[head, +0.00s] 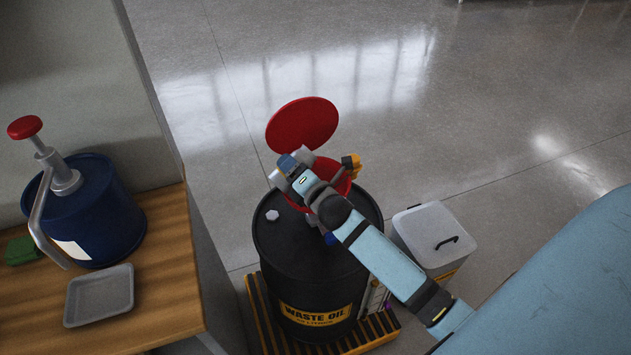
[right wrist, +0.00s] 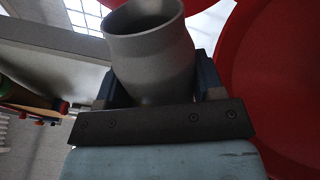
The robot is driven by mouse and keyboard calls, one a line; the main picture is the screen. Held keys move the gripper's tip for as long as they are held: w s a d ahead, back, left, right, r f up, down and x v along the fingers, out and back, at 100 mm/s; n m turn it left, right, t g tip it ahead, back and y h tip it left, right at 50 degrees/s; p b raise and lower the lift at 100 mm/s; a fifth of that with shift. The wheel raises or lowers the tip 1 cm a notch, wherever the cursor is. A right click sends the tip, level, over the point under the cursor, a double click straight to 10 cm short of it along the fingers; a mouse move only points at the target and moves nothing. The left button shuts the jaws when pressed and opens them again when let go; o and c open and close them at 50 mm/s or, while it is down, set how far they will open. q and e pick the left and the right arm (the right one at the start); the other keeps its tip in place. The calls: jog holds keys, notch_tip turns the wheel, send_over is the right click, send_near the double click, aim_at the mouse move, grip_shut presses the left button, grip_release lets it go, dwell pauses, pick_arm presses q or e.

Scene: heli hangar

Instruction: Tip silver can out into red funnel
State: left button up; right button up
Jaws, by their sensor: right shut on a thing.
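The silver can (right wrist: 150,60) is held between the fingers of my right gripper (right wrist: 155,85). In the right wrist view its open mouth faces the top of the picture; I cannot see its contents. In the head view my right gripper (head: 289,168) is shut on the can (head: 304,156), which looks tipped over and shows on both sides of the fingers. It is above the left part of the red funnel (head: 342,180). The funnel sits on the black drum and also shows in the right wrist view (right wrist: 275,80). My arm hides part of the funnel. My left gripper is not in view.
The round red lid (head: 302,123) stands raised behind the funnel. The black waste oil drum (head: 285,255) stands on a striped pallet (head: 262,318). A grey bin (head: 425,232) is at right. A wooden bench (head: 160,280) at left holds a blue pump drum (head: 105,215) and grey tray (head: 100,295).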

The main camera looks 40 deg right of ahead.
jog(key=shift+f+m+b, duration=0.45)
jog(key=shift+m+b, duration=0.35)
jog(key=shift+m, duration=0.3)
jog(key=shift+r+m, duration=0.3)
jog(key=shift+r, duration=0.1)
jog(key=shift+d+r+m, duration=0.1)
jog(key=shift+r+m, duration=0.1)
jog(key=shift+m, duration=0.3)
jog(key=shift+d+f+m+p, duration=0.15)
jog(key=shift+m+p, duration=0.25)
jog(key=shift+m, duration=0.2)
jog(key=shift+d+f+m+p, duration=0.2)
jog(key=shift+f+m+p, duration=0.25)
jog(key=shift+m, duration=0.65)
jog(key=shift+d+r+p, duration=0.1)
jog(key=shift+r+p, duration=0.25)
jog(key=shift+p, duration=0.05)
jog(key=shift+d+r+m+p, duration=0.1)
jog(key=shift+r+m+p, duration=0.4)
jog(key=shift+m+p, duration=0.2)
